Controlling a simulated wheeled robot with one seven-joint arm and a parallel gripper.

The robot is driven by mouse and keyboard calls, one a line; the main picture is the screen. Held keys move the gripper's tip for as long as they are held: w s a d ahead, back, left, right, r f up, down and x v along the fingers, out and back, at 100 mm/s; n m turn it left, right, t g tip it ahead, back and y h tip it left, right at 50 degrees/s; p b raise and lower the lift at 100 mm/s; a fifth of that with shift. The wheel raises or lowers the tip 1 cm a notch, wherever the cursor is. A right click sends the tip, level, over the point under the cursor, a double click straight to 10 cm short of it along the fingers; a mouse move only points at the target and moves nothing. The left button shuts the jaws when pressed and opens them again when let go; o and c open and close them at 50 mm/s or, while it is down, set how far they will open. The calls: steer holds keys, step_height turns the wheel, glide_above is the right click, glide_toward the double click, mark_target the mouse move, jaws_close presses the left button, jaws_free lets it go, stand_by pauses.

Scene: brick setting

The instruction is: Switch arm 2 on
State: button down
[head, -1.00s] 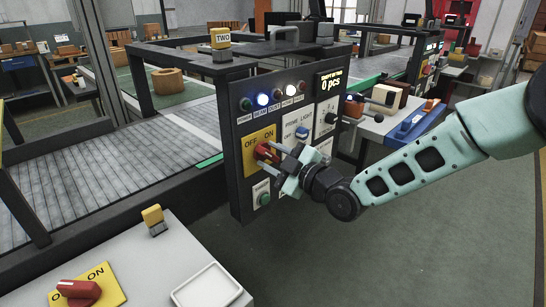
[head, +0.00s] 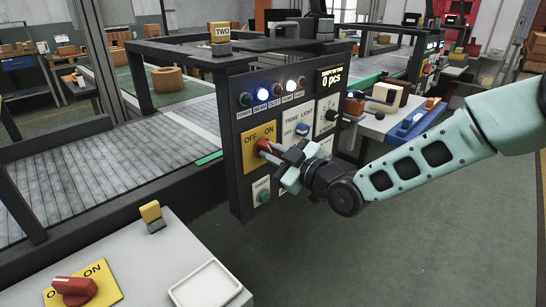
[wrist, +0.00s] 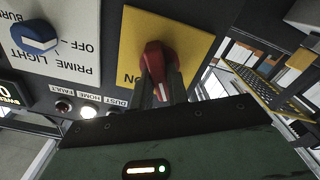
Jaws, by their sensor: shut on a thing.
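The panel (head: 240,170) under a yellow block marked TWO (head: 220,33) carries a yellow OFF/ON plate (head: 249,136) with a red rotary knob. In the head view the knob is mostly hidden behind my gripper (head: 268,150). In the wrist view, which is upside down, the red knob (wrist: 153,57) stands on the yellow plate, with a pale mark on its handle. My gripper (wrist: 165,88) is shut on the knob's handle. I cannot tell exactly which label the knob points to.
A blue PRIME LIGHT knob (head: 302,129) and a green button (head: 264,196) sit close to my gripper. Two panel lamps (head: 262,94) glow white. A separate red knob (head: 75,286) and a white tray (head: 205,285) are on the near bench. Floor at right is clear.

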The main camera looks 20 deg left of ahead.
steer(key=m+b, duration=0.1)
steer(key=m, duration=0.2)
steer(key=shift+f+m, duration=0.15)
steer(key=shift+m, duration=0.25)
steer(key=m+b, duration=0.1)
steer(key=m, duration=0.2)
steer(key=shift+w+m, duration=0.1)
steer(key=shift+m, duration=0.2)
steer(key=m, duration=0.3)
steer(key=shift+d+m, duration=0.1)
steer(key=shift+m, duration=0.2)
steer(key=shift+w+m+b, duration=0.1)
steer(key=shift+m+b, duration=0.25)
steer(key=shift+m, duration=1.55)
steer(key=c, duration=1.4)
jaws_free()
steer(key=shift+o, duration=0.2)
steer(key=shift+d, duration=0.1)
